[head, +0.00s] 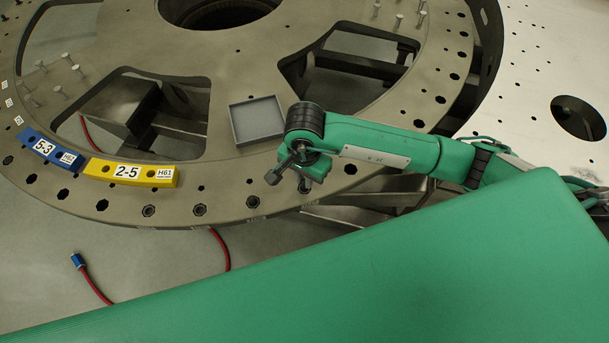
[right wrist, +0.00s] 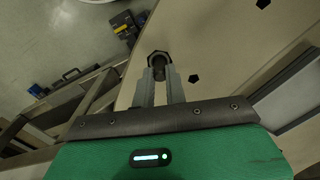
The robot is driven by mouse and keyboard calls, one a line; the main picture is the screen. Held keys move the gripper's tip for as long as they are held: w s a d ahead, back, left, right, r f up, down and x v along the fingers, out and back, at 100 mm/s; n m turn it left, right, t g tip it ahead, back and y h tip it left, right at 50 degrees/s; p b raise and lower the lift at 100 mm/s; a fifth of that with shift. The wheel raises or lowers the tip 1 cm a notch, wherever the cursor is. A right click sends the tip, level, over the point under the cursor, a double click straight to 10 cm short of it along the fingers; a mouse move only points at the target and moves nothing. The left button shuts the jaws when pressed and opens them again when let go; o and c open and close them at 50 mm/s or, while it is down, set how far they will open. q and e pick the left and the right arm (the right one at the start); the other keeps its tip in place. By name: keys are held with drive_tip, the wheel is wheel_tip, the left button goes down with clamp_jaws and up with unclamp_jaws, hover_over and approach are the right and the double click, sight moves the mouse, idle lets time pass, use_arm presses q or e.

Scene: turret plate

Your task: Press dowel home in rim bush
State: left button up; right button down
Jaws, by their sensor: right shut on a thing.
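My right gripper (head: 300,172) is over the outer rim (head: 225,203) of the turret plate, pointing down. In the right wrist view its two grey fingers (right wrist: 160,82) are close together, shut on the dowel (right wrist: 157,72), a small dark round piece at their tips. A dark ring-like bush (right wrist: 155,56) shows around or just behind the dowel, at the rim. I cannot tell how deep the dowel sits, as the fingers and wrist hide it. My left gripper is in neither view.
A yellow block marked 2-5 (head: 130,172) and a blue block marked 5-3 (head: 50,151) lie on the rim at the left. A grey square tray (head: 257,121) sits just behind the right gripper. A red cable (head: 95,285) lies on the floor.

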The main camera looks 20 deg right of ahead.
drive_tip(key=shift+f+b, duration=0.65)
drive_tip(key=shift+f, duration=0.05)
idle(1.0)
drive_tip(key=c, duration=1.5)
unclamp_jaws()
drive_tip(key=shift+r, duration=0.1)
wheel_tip(320, 180, up, 2)
drive_tip(key=shift+r+p, duration=0.1)
drive_tip(key=shift+p, duration=0.45)
drive_tip(key=shift+r+p, duration=0.8)
drive_tip(key=shift+r, duration=1.6)
